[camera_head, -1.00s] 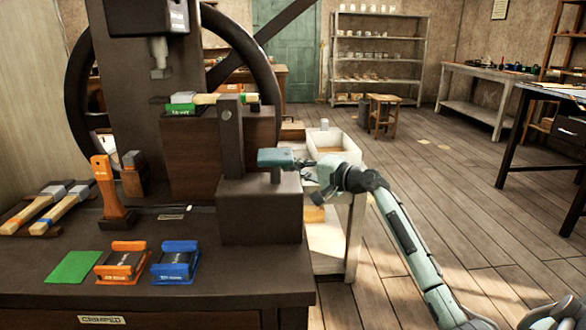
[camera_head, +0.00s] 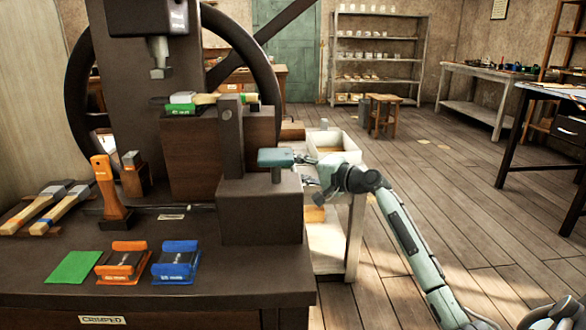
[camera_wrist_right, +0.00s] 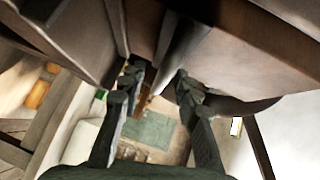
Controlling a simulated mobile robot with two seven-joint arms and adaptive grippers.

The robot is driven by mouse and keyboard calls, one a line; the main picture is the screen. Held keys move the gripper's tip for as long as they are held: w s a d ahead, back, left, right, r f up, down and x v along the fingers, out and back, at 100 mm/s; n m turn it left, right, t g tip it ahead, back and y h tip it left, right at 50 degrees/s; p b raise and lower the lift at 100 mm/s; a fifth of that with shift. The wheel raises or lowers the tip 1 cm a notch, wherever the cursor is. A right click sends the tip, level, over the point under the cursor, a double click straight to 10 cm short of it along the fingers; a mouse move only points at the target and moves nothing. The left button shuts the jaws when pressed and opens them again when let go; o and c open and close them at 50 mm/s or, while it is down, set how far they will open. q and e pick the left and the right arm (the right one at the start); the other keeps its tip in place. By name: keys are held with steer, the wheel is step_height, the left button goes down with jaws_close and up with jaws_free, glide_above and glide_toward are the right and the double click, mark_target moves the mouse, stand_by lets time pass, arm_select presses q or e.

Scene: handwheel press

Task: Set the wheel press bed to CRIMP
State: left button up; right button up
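The press (camera_head: 155,80) stands at the left, its dark ram (camera_head: 159,58) above the bed. On the bed lies a block with a green label (camera_head: 182,107); its writing is too small to read. A dark upright bar with a round bolt (camera_head: 226,115) stands at the bed's right end, above a dark block (camera_head: 258,210). My right gripper (camera_head: 300,162) is beside this block, near a teal block-shaped part. In the right wrist view its fingers (camera_wrist_right: 160,78) are apart, with a grey bar (camera_wrist_right: 182,48) between or just beyond them; contact cannot be told. My left gripper is out of view.
A large handwheel (camera_head: 272,80) is behind the press. An orange holder (camera_head: 122,263), a blue holder (camera_head: 176,262), a green card (camera_head: 74,267) and an orange-handled tool (camera_head: 110,188) are on the bench. A pale cart (camera_head: 350,225) is right of the bench.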

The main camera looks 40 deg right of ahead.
steer(key=v, duration=1.1)
steer(key=shift+s, duration=0.3)
steer(key=shift+d+r, duration=0.1)
